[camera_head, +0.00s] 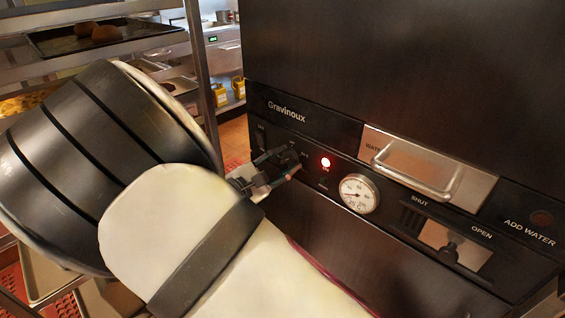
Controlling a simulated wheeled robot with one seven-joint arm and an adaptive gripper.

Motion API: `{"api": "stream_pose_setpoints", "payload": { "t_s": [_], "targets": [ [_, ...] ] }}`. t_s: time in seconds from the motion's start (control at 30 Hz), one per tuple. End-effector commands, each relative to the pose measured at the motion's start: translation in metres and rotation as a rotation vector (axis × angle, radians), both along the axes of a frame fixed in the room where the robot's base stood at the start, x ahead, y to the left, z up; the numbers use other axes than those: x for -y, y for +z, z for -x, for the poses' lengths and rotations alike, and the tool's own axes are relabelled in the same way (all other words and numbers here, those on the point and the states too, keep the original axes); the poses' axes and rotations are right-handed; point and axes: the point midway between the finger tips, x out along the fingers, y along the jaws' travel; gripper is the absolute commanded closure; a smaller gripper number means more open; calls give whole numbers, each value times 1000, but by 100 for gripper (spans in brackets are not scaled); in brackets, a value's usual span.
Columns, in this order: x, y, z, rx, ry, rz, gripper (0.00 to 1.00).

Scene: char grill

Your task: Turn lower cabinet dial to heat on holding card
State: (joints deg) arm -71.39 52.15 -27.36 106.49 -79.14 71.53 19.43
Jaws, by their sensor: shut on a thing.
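The dark cabinet's control panel (310,130) bears the name Gravinoux. A black dial (287,157) sits on its left part, just left of a lit red lamp (325,162). My gripper (286,168) is at this dial, with its fingers closed about it. The fingers and the arm hide part of the dial and its markings, so its setting is hard to read. No holding card can be made out.
Right of the lamp are a round gauge (359,194), a metal handle (425,172) and a shut/open slider (449,250). A rack with a tray (140,38) of buns stands at the left, close behind my arm.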

Motion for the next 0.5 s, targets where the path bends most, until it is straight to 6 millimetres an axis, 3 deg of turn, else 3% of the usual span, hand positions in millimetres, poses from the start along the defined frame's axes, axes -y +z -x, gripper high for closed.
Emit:
{"api": "stream_pose_setpoints", "payload": {
  "t_s": [0.5],
  "targets": [
    [1, -2, 1, 138, -1, -178, 93]
  ]
}}
